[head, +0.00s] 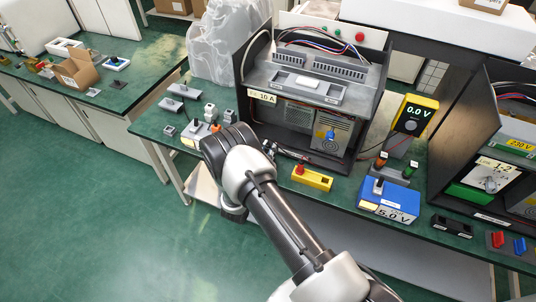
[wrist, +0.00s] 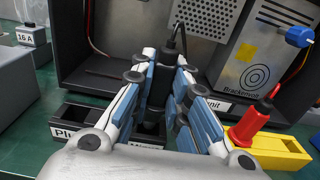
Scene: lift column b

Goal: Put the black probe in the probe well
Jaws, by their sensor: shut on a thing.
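The black probe (wrist: 161,88) is between the blue-padded fingers of my gripper (wrist: 168,76) in the wrist view, its thin dark cable rising behind. My gripper is shut on it. A black block with dark openings and white labels (wrist: 80,125) lies below and left of the fingers, partly covered by them. I cannot tell whether the probe's lower end is above or inside an opening. In the head view my arm hides the gripper and the probe.
A red probe (wrist: 252,120) stands in a yellow block (wrist: 275,150), right of my fingers; the block also shows in the head view (head: 318,181). An open grey cabinet (head: 253,110) stands behind. A blue 5.0 V box (head: 390,200) and a meter reading 0.0 V (head: 413,116) stand to the right.

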